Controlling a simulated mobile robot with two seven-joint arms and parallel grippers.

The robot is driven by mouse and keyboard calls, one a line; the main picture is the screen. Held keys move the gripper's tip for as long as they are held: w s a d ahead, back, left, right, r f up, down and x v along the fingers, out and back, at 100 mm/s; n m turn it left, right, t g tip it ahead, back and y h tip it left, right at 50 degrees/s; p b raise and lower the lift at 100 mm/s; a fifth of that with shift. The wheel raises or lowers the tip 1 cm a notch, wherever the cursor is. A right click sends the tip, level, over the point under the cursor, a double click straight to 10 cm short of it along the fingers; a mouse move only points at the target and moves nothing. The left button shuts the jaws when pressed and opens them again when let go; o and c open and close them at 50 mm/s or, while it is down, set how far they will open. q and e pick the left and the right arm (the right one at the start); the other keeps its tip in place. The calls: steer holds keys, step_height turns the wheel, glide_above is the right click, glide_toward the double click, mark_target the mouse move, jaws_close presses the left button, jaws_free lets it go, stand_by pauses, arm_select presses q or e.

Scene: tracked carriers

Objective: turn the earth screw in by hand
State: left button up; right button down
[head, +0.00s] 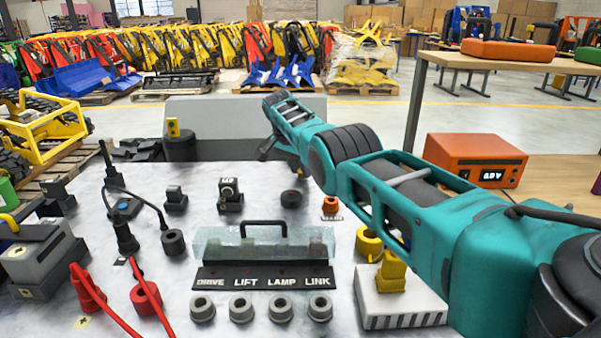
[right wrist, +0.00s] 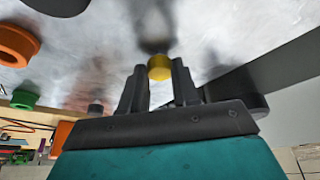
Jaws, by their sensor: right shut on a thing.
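My right arm reaches across the head view from the right, and its gripper (head: 268,150) is at the far edge of the pale worktop, small and partly hidden by my own wrist. In the right wrist view, the two dark fingers (right wrist: 160,85) are shut on a round yellow knob, which looks like the earth screw (right wrist: 160,67). The knob sits between the fingertips, close to a grey, blurred surface. Its thread and how deep it sits are hidden. In the head view the knob is hidden. My left gripper is not in view.
A panel marked DRIVE, LIFT, LAMP, LINK (head: 262,279) with a clear handled cover stands mid-worktop, several grey sockets before it. Red plugs (head: 146,297) and black cables lie left. An orange meter box (head: 474,160) is right. A striped white block (head: 400,308) lies under my arm.

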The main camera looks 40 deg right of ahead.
stand_by(0.4)
steer(key=c, duration=0.8)
jaws_free()
steer(key=p+v, duration=0.3)
steer(key=p, duration=0.1)
steer(key=shift+r, duration=0.3)
steer(key=p+v, duration=0.1)
steer(key=v, duration=0.8)
steer(key=shift+a+r+p, duration=0.1)
steer(key=shift+r+p, duration=0.1)
steer(key=shift+p, duration=0.2)
